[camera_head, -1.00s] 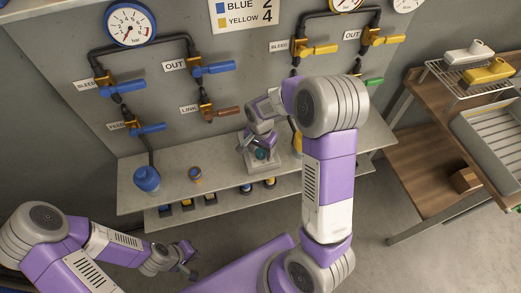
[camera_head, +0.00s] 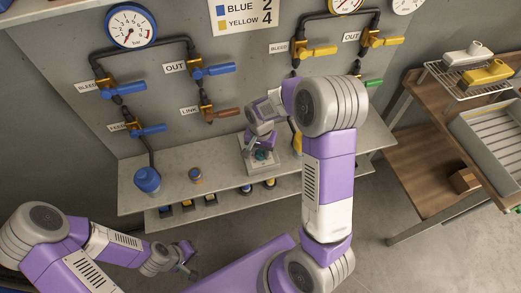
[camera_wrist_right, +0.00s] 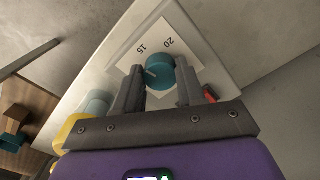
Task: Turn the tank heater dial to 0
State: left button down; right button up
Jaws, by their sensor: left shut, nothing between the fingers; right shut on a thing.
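The tank heater dial is a round teal knob (camera_wrist_right: 160,73) on a white plate (camera_wrist_right: 178,38) printed with 15 and 20. A pale mark shows on the knob's left side in the right wrist view; other numbers are hidden or out of frame. My right gripper (camera_wrist_right: 160,68) is shut on the knob, one finger on each side. In the head view the dial (camera_head: 262,155) shows on its light box (camera_head: 250,166) on the shelf, with my right gripper (camera_head: 262,144) over it. My left gripper (camera_head: 189,263) is shut and empty at the lower left, away from the shelf.
Valves with blue handles (camera_head: 216,69) and yellow handles (camera_head: 320,50) are on the panel. A wooden table (camera_head: 432,150) stands at the right.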

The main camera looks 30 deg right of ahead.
jog(key=n+p, duration=0.1)
jog(key=n, duration=0.3)
jog(key=shift+n, duration=0.3)
jog(key=n+p, duration=0.1)
jog(key=n, duration=0.3)
jog(key=shift+s+d, duration=0.1)
jog(key=n+p, duration=0.1)
jog(key=n, duration=0.4)
jog(key=n+p, duration=0.1)
jog(key=n, duration=0.2)
jog(key=shift+d+n, duration=0.1)
jog(key=shift+n, duration=0.2)
jog(key=n+p, duration=0.2)
jog(key=n, duration=0.2)
jog(key=shift+r+n, duration=0.1)
jog(key=shift+n, duration=0.2)
jog(key=n+p, duration=0.1)
jog(key=n, duration=0.2)
jog(key=shift+n+p, duration=0.3)
jog(key=shift+p, duration=0.05)
jog(key=n+p, duration=0.2)
jog(key=n, duration=0.2)
jog(key=shift+w, duration=0.2)
jog(key=shift+n+p, duration=1.1)
jog(key=shift+n, duration=0.9)
